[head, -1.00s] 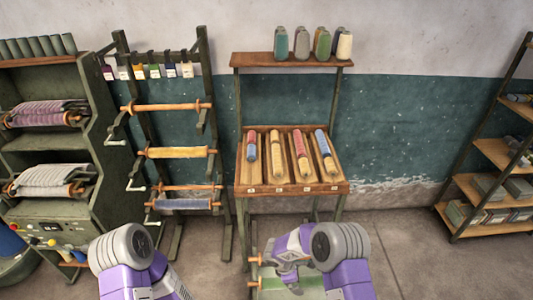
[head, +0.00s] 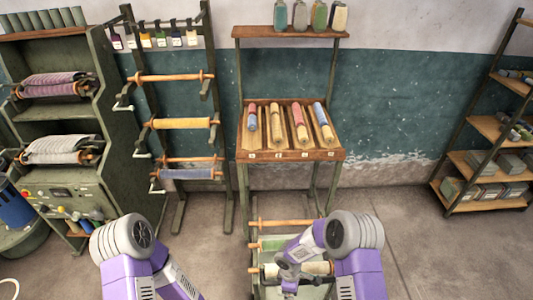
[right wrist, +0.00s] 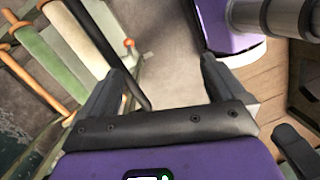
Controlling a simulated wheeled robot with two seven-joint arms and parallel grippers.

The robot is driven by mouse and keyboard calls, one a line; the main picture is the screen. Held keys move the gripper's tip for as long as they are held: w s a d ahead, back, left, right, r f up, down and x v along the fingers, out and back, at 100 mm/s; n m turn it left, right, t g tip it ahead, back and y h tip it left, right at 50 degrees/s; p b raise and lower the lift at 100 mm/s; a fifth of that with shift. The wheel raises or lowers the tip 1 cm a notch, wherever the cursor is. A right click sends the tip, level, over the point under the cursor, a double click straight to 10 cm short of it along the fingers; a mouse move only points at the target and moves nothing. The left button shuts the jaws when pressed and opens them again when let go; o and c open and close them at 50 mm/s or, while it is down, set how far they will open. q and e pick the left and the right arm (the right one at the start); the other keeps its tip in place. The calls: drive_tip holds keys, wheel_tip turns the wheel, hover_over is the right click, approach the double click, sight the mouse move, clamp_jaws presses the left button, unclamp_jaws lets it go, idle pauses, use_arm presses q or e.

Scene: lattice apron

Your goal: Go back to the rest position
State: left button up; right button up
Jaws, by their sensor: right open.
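My right gripper (head: 288,288) hangs low in front of me in the head view, at a low rack with rolls and partly covering it. In the right wrist view its two dark fingers (right wrist: 164,75) stand apart with nothing between them. The rack's green roll (head: 272,244) and cream roll (head: 318,267) lie beside the gripper. In the right wrist view the green roll (right wrist: 48,58) and cream roll (right wrist: 75,38) are left of the fingers; I cannot tell the exact gap. My left arm shows at the lower left of the head view, but its gripper is out of frame.
A sloped wooden tray stand (head: 292,155) with several coloured rolls stands ahead. A green roller frame (head: 180,123) and a green cabinet (head: 118,130) stand left, a shelf unit (head: 482,163) right. The floor (head: 425,235) at right is clear.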

drive_tip(key=s+f+m+t+y+b, duration=0.1)
drive_tip(key=s+f+m+y+b, duration=0.1)
drive_tip(key=s+f+m+b, duration=0.5)
drive_tip(key=s+f+m+t+y+b, duration=0.1)
drive_tip(key=s+f+m+y+b, duration=0.2)
drive_tip(key=s+f+m+b, duration=0.4)
wheel_tip(320, 180, down, 8)
drive_tip(key=m+b, duration=0.3)
drive_tip(key=b, duration=0.5)
drive_tip(key=shift+s+d+m+y, duration=0.2)
drive_tip(key=shift+s+m+y, duration=0.1)
drive_tip(key=shift+m, duration=0.1)
